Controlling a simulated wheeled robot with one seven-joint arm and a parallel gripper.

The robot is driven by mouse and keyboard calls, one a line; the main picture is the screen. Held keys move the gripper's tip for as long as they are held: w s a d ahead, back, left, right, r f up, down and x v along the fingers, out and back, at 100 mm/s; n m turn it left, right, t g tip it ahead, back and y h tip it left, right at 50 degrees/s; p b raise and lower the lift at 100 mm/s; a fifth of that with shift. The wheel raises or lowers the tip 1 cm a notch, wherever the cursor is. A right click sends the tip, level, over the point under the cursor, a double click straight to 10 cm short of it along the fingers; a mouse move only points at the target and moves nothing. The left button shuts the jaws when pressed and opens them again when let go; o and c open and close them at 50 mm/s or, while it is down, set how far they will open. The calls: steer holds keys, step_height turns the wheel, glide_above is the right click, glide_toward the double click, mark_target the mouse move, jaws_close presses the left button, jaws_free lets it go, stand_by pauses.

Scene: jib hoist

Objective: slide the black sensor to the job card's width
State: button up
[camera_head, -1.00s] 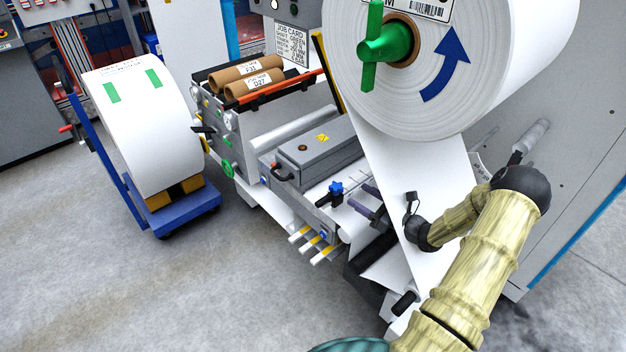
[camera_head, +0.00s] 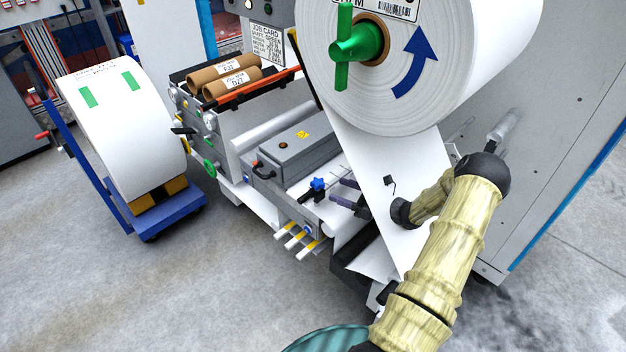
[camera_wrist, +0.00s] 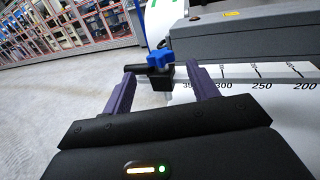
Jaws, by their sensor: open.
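The black sensor (camera_head: 312,195) with its blue knob (camera_head: 318,184) sits at the near left end of the grey unit, beside the white web. In the wrist view, the sensor (camera_wrist: 153,72) stands near the left end of a printed scale (camera_wrist: 262,85), left of the 300, 250 and 200 marks. My gripper (camera_head: 345,192) has purple fingers and is open. In the wrist view, its fingertips (camera_wrist: 161,70) lie either side of the sensor with nothing clamped; contact cannot be told. The job card (camera_head: 268,42) hangs behind the machine; its small print is not clearly legible.
A large white roll (camera_head: 400,95) with a green hub hangs above my arm, and its web runs down beside my wrist. A grey box unit (camera_head: 297,150) stands beyond the sensor. A white reel on a blue cart (camera_head: 170,215) stands left. Floor in front is clear.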

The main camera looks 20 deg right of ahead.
mark_target(313, 180)
steer(key=p+x, duration=0.1)
steer(key=x, duration=0.9)
steer(key=shift+w+a, duration=0.15)
steer(key=c, duration=1)
steer(key=shift+r+m+t+h+p, duration=0.1)
steer(key=shift+m+t+h+p, duration=0.2)
steer(key=shift+m+h+p, duration=0.15)
steer(key=shift+m+t+h, duration=0.25)
steer(key=shift+t+h, duration=0.05)
steer(key=shift+h, duration=0.15)
steer(key=shift+w, duration=0.1)
steer(key=o, duration=1)
